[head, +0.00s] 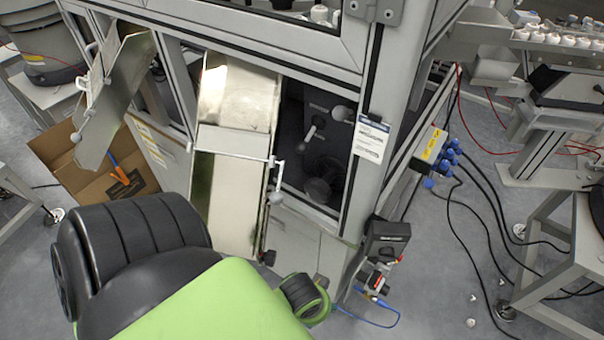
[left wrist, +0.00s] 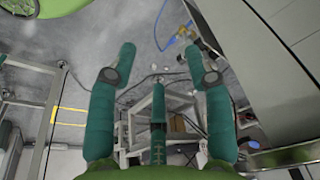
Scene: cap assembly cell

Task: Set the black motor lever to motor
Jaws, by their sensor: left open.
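A dark opening in the machine frame holds a black unit (head: 322,150). A short pale lever (head: 310,133) with a rounded end stands out from it, and a light grey knob (head: 341,113) shows beside it. I cannot tell which one is the motor lever, nor read its setting. My left gripper (left wrist: 160,60) is open and empty in the left wrist view, its teal fingers spread above the floor, apart from any lever. Its fingers do not show in the head view, where my green and black arm fills the lower left. My right gripper is not in view.
A tilted metal chute (head: 238,95) stands left of the opening. A black box (head: 387,238) and a blue hose (head: 372,322) are low by the corner post. A cardboard box (head: 75,165) is at left. Cables (head: 480,215) cross the floor at right.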

